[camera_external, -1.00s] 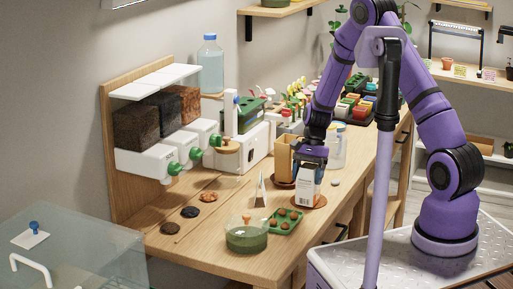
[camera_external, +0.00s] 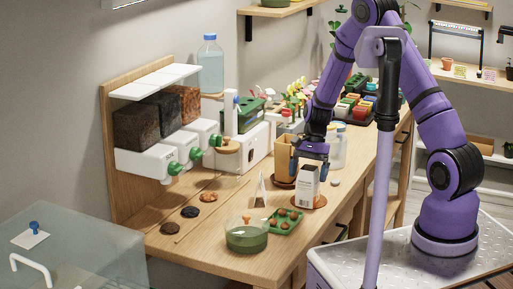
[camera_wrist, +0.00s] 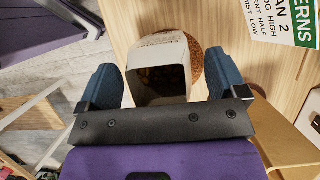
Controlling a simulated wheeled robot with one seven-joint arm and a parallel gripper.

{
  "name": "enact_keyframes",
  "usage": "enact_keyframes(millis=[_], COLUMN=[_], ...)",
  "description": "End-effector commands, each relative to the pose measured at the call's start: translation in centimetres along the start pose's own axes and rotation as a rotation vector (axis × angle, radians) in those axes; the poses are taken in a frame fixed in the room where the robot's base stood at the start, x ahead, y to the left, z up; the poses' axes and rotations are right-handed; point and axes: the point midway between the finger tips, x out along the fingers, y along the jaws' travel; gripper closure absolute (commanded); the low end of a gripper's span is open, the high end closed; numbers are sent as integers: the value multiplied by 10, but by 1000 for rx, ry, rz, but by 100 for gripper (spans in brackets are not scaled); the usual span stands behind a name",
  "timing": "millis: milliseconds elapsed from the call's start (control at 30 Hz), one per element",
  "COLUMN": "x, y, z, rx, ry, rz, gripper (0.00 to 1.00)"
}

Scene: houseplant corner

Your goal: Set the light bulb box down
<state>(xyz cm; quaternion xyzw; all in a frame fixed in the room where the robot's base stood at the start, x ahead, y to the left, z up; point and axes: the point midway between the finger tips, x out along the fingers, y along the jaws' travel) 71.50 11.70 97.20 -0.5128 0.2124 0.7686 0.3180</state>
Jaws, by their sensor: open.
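The light bulb box (camera_external: 308,187), white with printed text and a dark, open-looking top, stands upright on a round brown cork mat (camera_external: 320,201) near the table's front edge. My gripper (camera_external: 311,157) is just above the box, pointing down, and is open. In the wrist view, the light bulb box (camera_wrist: 158,68) lies between the two spread blue fingers of my gripper (camera_wrist: 163,72), with a gap on both sides. The cork mat (camera_wrist: 195,52) shows behind it, partly hidden by the box and the right finger.
A tan pot (camera_external: 283,158) on a saucer stands close behind the box. Clear jars (camera_external: 338,148) are to its right. A white label sign (camera_wrist: 292,20) is at the wrist view's upper right.

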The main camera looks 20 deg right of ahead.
Motion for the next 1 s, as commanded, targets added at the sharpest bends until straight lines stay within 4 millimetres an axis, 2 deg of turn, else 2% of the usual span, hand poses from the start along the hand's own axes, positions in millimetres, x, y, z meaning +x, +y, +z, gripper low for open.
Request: enact_keyframes(millis=[300,500,633,900,1000], x=[-64,-94,-104,-110,-122], y=[0,0,0,1,6], z=[-1,0,0,1,5], rx=[0,-1,0,-3,-24], ry=[3,1,2,3,18], rz=[-4,-2,-1,-2,-13], gripper=[9,9,9,9,9])
